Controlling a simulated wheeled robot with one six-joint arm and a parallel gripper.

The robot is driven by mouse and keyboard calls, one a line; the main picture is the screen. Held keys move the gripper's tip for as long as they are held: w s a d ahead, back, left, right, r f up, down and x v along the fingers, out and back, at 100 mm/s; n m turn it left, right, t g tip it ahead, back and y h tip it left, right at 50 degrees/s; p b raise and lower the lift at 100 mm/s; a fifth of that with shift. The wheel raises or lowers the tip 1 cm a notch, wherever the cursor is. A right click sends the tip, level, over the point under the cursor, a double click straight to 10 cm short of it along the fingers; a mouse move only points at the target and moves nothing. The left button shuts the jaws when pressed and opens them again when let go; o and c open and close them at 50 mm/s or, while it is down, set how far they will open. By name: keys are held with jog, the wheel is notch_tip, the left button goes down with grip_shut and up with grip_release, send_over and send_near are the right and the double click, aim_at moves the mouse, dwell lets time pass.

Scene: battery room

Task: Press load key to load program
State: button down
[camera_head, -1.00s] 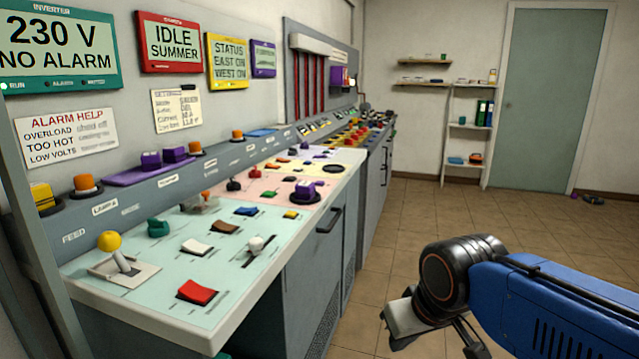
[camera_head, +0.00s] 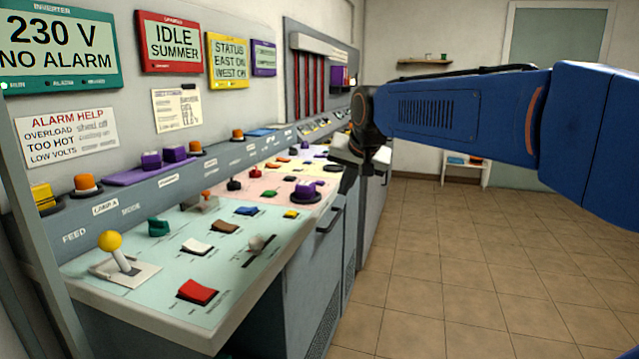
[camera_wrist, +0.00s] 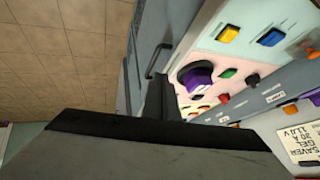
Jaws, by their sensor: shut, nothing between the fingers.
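The sloped control panel (camera_head: 130,285) runs along the left wall with many coloured keys and levers. I cannot read which key is the load key. Candidates include a red rocker (camera_head: 198,290), a white rocker (camera_head: 196,246), a brown rocker (camera_head: 226,227), a blue key (camera_head: 247,211) and a yellow key (camera_head: 291,214). My gripper (camera_head: 341,172) is shut and empty, near the panel's right edge past the purple knob (camera_head: 306,190). In the wrist view my gripper (camera_wrist: 158,97) blocks part of the panel; a yellow key (camera_wrist: 228,33) and blue key (camera_wrist: 271,37) show there.
A yellow-topped lever (camera_head: 110,242) stands at the near left. A dark handle (camera_head: 330,220) juts from the cabinet front. The tiled floor (camera_head: 460,270) at right is clear.

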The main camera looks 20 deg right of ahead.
aim_at(320, 183)
jog(key=w+r+m+t, duration=0.1)
jog(key=w+r, duration=0.2)
jog(key=w, duration=0.7)
jog(key=w+r+m, duration=0.2)
jog(key=w+r, duration=0.2)
jog(key=w, duration=0.7)
jog(key=shift+w+d+m+t, duration=0.2)
jog(key=shift+m+t, duration=0.1)
jog(key=shift+t, duration=0.1)
jog(key=shift+f, duration=0.1)
jog(key=shift+f, duration=4.4)
jog(key=shift+f, duration=0.15)
jog(key=shift+a+f, duration=0.1)
jog(key=shift+f, duration=0.15)
jog(key=shift+f, duration=0.45)
jog(key=shift+r, duration=0.9)
